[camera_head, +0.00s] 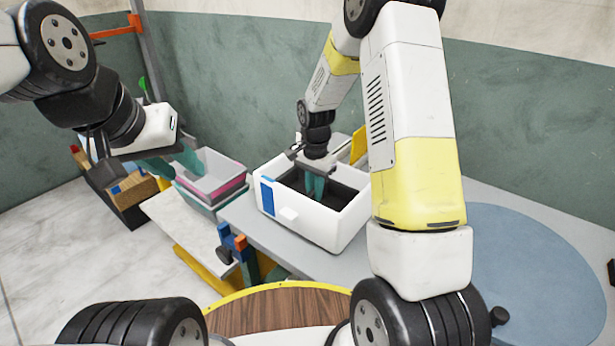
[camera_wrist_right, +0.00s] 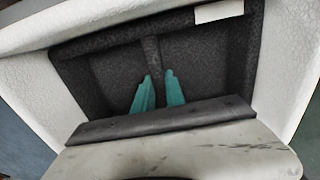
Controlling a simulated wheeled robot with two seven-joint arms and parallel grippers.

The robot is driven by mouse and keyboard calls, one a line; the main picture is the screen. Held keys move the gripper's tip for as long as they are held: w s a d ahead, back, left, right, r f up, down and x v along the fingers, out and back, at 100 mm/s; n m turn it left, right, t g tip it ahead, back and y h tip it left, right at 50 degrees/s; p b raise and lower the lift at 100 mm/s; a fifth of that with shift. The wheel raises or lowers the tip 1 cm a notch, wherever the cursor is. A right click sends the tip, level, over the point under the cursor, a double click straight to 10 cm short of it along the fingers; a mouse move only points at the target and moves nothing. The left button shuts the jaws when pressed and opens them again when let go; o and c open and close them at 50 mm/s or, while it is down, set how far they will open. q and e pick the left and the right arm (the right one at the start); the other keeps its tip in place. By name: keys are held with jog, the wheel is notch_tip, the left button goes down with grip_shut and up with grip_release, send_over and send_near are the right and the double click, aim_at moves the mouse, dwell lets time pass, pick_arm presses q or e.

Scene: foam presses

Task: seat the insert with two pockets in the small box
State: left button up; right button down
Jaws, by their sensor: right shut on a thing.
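The small white box (camera_head: 315,226) stands on the grey table, with a blue patch on its side. The dark foam insert with two pockets (camera_head: 345,194) is inside the box's opening. In the right wrist view the insert (camera_wrist_right: 112,75) lies within the white box walls (camera_wrist_right: 287,60), a divider between its pockets. My right gripper (camera_head: 315,188) reaches down into the box. Its teal fingers (camera_wrist_right: 158,84) are shut on the divider. The insert's underside is hidden, so I cannot tell whether it rests on the bottom. My left gripper (camera_head: 175,162) is open and empty, left of the box.
Stacked bins (camera_head: 216,182), grey, pink and teal, stand left of the box, close to my left gripper. A round blue mat (camera_head: 535,265) lies on the table at right and looks clear. A brown wooden round surface (camera_head: 275,312) is at front. A green wall stands behind.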

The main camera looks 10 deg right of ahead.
jog(key=c, duration=1.4)
grip_release()
notch_tip(320, 180, up, 12)
jog(key=s+d+r+n+t+y, duration=0.1)
jog(key=s+d+r+n+t, duration=0.2)
jog(key=s+r, duration=0.75)
jog(key=s+r+n+t, duration=0.1)
jog(key=s+n, duration=0.1)
jog(key=s, duration=0.2)
jog(key=s+r+n+t, duration=0.1)
jog(key=s+r+n, duration=0.1)
jog(key=s, duration=0.3)
jog(key=s+r+n+t+y, duration=0.1)
jog(key=s+n, duration=0.1)
jog(key=s, duration=0.2)
jog(key=shift+s+a+r+n, duration=0.15)
jog(key=shift+s+r+n, duration=0.1)
jog(key=shift+s+n, duration=0.05)
